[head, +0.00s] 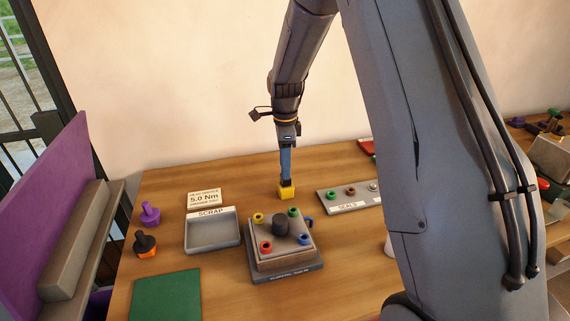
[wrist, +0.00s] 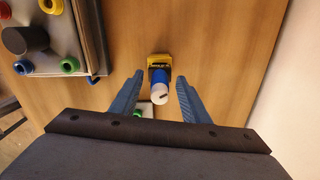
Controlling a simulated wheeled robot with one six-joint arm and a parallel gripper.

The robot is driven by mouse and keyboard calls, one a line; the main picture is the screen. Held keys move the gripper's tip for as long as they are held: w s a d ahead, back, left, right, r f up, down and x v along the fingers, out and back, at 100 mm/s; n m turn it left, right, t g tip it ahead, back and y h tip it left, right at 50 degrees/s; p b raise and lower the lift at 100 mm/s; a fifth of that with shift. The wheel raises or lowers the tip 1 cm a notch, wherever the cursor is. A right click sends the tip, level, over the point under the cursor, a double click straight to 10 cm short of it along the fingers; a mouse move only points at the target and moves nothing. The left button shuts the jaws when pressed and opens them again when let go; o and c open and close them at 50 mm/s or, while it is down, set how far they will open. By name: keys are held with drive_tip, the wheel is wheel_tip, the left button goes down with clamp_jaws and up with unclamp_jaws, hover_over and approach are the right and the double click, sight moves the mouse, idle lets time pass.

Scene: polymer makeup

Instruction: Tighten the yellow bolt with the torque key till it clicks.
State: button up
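The yellow bolt (head: 258,218) is a ring-shaped head at the back left corner of the block on the fixture; it also shows at the top of the wrist view (wrist: 52,6). My gripper (head: 287,180) points down behind the fixture. In the wrist view my gripper (wrist: 160,76) is open. A yellow-based tool (head: 287,192) with a blue body and white end (wrist: 160,82) stands between its fingers, with gaps on both sides. It may be the torque key; its label is too small to read.
The fixture (head: 287,276) also carries green, red and blue heads around a black knob (head: 280,226). A scrap tray (head: 212,238), a 5.0 Nm sign (head: 204,198), purple (head: 150,214) and orange-black (head: 145,246) knobs stand left. A seals rack (head: 346,208) stands right.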

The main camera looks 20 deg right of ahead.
drive_tip(key=shift+r+b, duration=1.3)
drive_tip(key=shift+r, duration=2.65)
